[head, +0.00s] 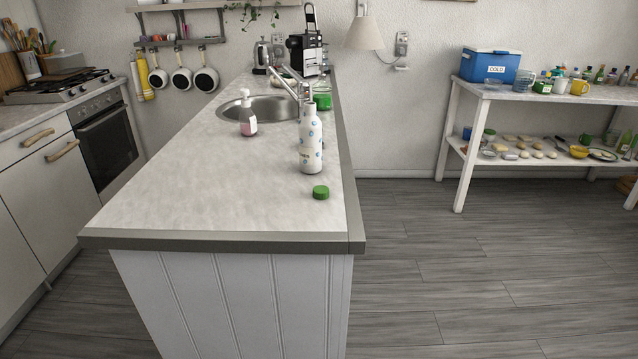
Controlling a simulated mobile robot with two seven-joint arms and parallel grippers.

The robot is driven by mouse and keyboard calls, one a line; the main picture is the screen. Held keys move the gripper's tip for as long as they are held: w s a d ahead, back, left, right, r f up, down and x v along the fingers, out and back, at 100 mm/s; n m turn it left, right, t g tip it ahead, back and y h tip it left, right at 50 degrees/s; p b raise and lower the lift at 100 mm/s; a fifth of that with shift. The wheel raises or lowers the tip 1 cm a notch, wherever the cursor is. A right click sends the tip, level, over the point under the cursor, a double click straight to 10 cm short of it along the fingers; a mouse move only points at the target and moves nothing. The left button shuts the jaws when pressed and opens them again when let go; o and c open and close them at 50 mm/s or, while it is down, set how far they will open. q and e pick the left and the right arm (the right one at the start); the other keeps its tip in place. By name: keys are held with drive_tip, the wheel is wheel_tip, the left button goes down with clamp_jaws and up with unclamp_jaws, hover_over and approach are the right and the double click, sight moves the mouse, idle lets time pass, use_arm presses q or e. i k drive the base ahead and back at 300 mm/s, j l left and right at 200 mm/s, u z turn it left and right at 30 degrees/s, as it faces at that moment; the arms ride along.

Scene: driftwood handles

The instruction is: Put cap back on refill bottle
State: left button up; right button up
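A white bottle with blue spots (311,145) stands upright on the island counter, in front of the sink. Its narrow top overlaps the faucet behind it, and I see no cap on it. A green cap (321,192) lies on the counter just in front of the bottle, slightly to the right and apart from it. Neither of my grippers shows in the head view.
The island counter (200,200) has a clear front part. A pink soap bottle (247,117) stands left of the spotted bottle, by the sink (262,102). A green item (322,102) sits behind. A white shelf table (452,150) stands right, across open floor (450,270).

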sight(310, 129)
drive_tip(key=u, duration=0.85)
drive_tip(key=l+u, duration=0.15)
drive_tip(key=u, duration=0.2)
drive_tip(key=l+u, duration=0.15)
drive_tip(key=u, duration=0.15)
drive_tip(key=l+u, duration=0.2)
drive_tip(key=u, duration=0.15)
drive_tip(key=k+l+u, duration=0.1)
drive_tip(key=l+u, duration=0.25)
drive_tip(key=k+l+u, duration=0.15)
drive_tip(key=l+u, duration=0.15)
drive_tip(key=k+l+u, duration=0.45)
drive_tip(key=l, duration=0.15)
drive_tip(key=k+l+u, duration=0.2)
drive_tip(key=k+l, duration=1.05)
drive_tip(key=l, duration=0.1)
